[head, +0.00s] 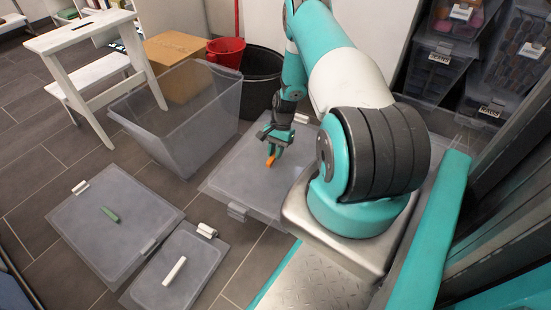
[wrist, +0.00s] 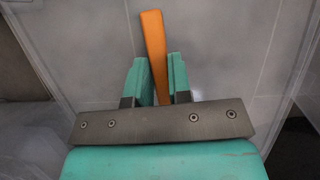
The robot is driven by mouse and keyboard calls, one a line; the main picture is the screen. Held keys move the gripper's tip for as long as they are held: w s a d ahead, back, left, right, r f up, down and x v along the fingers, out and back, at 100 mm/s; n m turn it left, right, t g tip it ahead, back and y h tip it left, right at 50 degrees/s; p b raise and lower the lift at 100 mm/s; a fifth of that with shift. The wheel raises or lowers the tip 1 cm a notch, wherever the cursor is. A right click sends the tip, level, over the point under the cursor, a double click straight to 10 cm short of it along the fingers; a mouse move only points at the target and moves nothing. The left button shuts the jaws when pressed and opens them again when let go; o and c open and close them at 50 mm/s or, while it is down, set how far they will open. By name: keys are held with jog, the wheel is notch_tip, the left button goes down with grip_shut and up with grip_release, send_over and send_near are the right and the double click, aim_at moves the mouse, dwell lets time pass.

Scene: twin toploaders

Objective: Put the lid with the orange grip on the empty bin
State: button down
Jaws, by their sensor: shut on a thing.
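My gripper (wrist: 155,82) is shut on the orange grip (wrist: 152,40), which stands between its two teal fingers in the wrist view. In the head view my gripper (head: 273,148) points down at the middle of the translucent lid (head: 235,178), with the orange grip (head: 271,161) at its tips. I cannot tell whether this lid is raised or resting. A clear open bin (head: 165,125) stands to its left and looks empty. Part of the lid is hidden behind my arm.
A lid with a green grip (head: 80,235) and a smaller lid with a white grip (head: 195,255) lie at the front left. A white step stool (head: 85,40), a cardboard box (head: 175,47), a red bucket (head: 226,50) and a black bin (head: 262,75) stand behind. Filled boxes (head: 440,60) are stacked right.

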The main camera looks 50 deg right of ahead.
notch_tip(320, 180, up, 7)
jog(key=p, duration=0.2)
jog(key=shift+r+p, duration=0.2)
jog(key=shift+p, duration=0.15)
notch_tip(320, 180, up, 14)
jog(key=p, duration=1)
jog(key=w+a+r+n+g+h+b, duration=0.1)
jog(key=w+a+r+n+h, duration=0.1)
jog(key=w+a+n, duration=0.45)
jog(key=w+a+r+n+g+h+b, duration=0.15)
jog(key=a+n, duration=0.25)
jog(key=a, duration=0.6)
jog(key=w+a+r+n+g+h+b, duration=0.1)
jog(key=w+a+r+n+b, duration=0.15)
jog(key=a+n, duration=0.45)
jog(key=s+r+p, duration=0.2)
jog(key=r+p, duration=0.9)
jog(key=p, duration=0.1)
jog(key=s+r+m+p, duration=0.1)
jog(key=s+r+p, duration=0.2)
jog(key=r+p, duration=0.8)
jog(key=s+a+r+p, duration=0.1)
jog(key=s+r+p, duration=0.1)
jog(key=r+p, duration=0.9)
jog(key=shift+s+r+p, duration=0.2)
jog(key=shift+s+p, duration=0.2)
jog(key=shift+p, duration=1.6)
